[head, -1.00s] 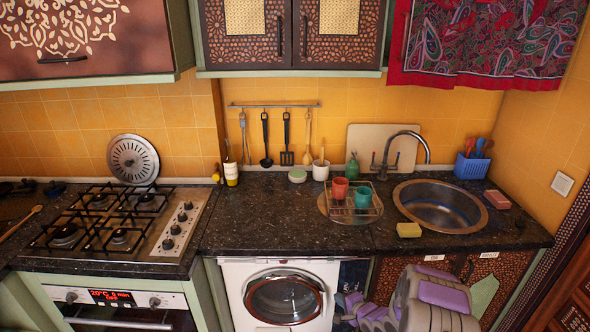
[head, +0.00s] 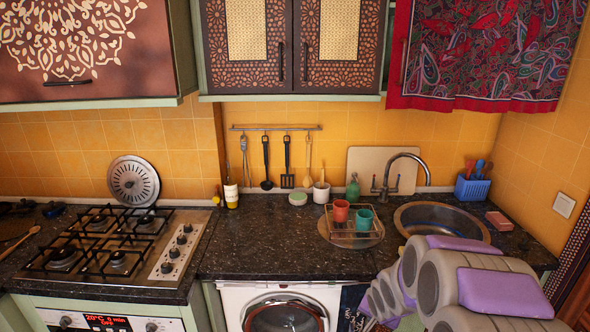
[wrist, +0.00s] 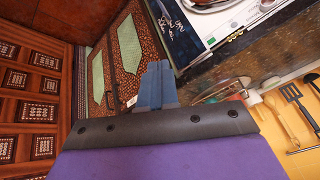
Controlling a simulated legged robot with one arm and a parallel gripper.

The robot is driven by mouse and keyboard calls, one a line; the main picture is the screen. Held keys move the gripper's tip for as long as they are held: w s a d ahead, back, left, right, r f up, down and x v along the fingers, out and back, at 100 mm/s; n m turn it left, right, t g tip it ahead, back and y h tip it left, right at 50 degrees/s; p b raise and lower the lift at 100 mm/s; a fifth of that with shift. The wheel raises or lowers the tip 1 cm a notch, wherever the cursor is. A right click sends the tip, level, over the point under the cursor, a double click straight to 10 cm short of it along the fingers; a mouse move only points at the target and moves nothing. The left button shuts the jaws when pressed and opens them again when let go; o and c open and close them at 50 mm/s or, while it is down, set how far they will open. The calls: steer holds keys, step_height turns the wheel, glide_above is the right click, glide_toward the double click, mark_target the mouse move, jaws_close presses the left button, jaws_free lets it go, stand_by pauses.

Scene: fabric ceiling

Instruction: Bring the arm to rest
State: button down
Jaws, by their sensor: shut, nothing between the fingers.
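My arm, grey with purple pads, rises at the lower right of the head view in front of the counter and sink. Its end is hidden there. In the wrist view my gripper (wrist: 156,88) shows as two blue-grey fingers side by side, shut and empty. It points toward the patterned cabinet doors below the counter, with no contact visible.
The dark counter (head: 270,255) runs under the stove (head: 95,245), a rack (head: 352,226) with red and teal cups, and the sink (head: 440,219). The washing machine (head: 285,312) stands below. A patterned red cloth (head: 490,55) hangs at upper right.

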steer(key=s+a+r+n+g, duration=0.2)
steer(key=s+r, duration=0.2)
steer(key=s, duration=0.8)
steer(key=s+a+r+n+g, duration=0.2)
steer(key=s+r+g, duration=0.1)
steer(key=s, duration=1)
steer(key=s+a+r+n+g, duration=0.2)
steer(key=s+r, duration=0.4)
steer(key=s, duration=0.7)
steer(key=shift+a+n+y, duration=0.3)
steer(key=shift+a+y, duration=0.1)
steer(key=shift+a, duration=0.15)
steer(key=c, duration=1.9)
jaws_free()
